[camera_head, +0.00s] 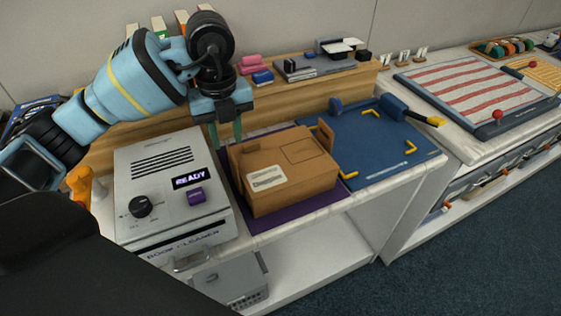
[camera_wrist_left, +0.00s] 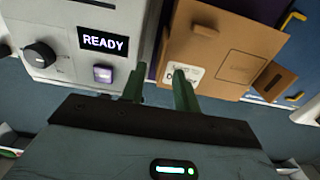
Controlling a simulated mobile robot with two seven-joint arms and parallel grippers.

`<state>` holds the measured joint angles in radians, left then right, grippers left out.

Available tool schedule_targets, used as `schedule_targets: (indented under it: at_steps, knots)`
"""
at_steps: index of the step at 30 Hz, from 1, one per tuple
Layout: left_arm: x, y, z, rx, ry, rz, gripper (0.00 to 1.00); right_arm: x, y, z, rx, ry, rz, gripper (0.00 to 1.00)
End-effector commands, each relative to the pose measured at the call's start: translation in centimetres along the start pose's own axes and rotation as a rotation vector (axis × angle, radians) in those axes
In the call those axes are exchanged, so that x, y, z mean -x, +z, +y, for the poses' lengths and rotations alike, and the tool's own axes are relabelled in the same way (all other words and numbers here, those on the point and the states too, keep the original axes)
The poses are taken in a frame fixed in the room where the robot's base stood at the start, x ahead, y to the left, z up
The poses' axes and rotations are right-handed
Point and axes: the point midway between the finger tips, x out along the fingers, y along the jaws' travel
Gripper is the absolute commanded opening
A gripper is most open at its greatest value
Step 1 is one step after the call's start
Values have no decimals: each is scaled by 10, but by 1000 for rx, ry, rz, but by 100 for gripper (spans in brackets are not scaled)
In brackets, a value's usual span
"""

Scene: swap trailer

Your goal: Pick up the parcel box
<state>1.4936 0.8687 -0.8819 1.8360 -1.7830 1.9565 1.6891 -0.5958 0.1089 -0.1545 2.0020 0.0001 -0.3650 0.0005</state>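The parcel box (camera_head: 285,180) is a brown cardboard box with a white label and raised end tabs. It sits on a purple mat (camera_head: 262,219) on the white counter. It also shows in the left wrist view (camera_wrist_left: 222,55). My left gripper (camera_head: 226,140) comes in from the left and points down at the box's left end. Its two green fingers are apart, and the wrist view shows them (camera_wrist_left: 160,84) near the box's left edge. I cannot tell whether they touch the box or straddle its left tab. My right gripper is not in view.
A grey machine (camera_head: 172,190) reading "READY" stands close left of the box. A blue mat (camera_head: 375,145) with yellow corner marks lies to the right. A wooden shelf (camera_head: 285,102) with small items runs behind. A grey bin (camera_head: 235,280) is below.

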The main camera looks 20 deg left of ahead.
Motion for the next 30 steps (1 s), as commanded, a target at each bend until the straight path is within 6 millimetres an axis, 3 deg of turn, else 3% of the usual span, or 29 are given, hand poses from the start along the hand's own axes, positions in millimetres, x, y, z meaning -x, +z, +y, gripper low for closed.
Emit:
schedule_targets:
  at_steps: [9,16,24,30]
  knots:
    - [-24,0,0,0,2,3,31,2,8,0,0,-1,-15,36]
    - [-31,0,-1,0,0,2,31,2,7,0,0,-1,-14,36]
    - [-67,-1,-3,0,0,3,31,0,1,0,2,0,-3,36]
    - [-79,-1,-3,0,-2,1,31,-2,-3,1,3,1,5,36]
